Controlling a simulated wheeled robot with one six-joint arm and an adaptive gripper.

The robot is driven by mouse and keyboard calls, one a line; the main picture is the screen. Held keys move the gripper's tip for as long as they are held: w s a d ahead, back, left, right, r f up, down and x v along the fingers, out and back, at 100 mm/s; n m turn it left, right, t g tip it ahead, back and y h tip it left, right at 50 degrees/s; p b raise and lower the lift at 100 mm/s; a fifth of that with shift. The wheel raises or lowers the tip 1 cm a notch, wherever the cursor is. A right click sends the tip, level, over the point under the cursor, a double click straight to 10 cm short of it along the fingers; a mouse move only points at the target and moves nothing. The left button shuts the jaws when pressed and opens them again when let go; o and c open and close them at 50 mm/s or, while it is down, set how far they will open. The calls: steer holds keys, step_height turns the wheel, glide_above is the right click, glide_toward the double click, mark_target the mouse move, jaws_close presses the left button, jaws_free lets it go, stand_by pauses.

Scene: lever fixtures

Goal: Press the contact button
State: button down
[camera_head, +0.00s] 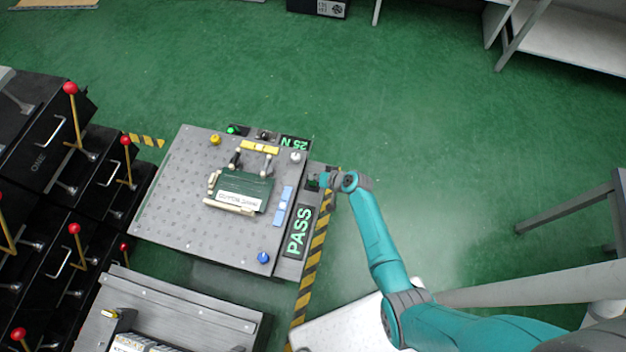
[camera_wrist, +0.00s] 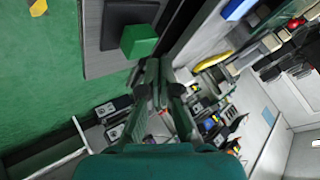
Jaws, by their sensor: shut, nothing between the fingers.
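In the wrist view a green square button (camera_wrist: 138,41) stands on a grey panel, beside a dark block. It is likely the contact button. My gripper (camera_wrist: 153,68) is shut and empty, its fingertips close to the button's lower right corner; I cannot tell whether they touch. In the head view my gripper (camera_head: 320,181) is at the right edge of the grey fixture (camera_head: 180,190), above the PASS display (camera_head: 299,231). A small dark green patch (camera_head: 312,184), probably the same button, shows there, partly hidden by the gripper.
The fixture bears a clamped green board (camera_head: 240,189), a lit green knob (camera_head: 232,129), a yellow knob (camera_head: 215,139) and a blue knob (camera_head: 263,257). Black boxes with red-tipped levers (camera_head: 71,89) stand at left.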

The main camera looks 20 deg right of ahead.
steer(key=shift+r, duration=2.5)
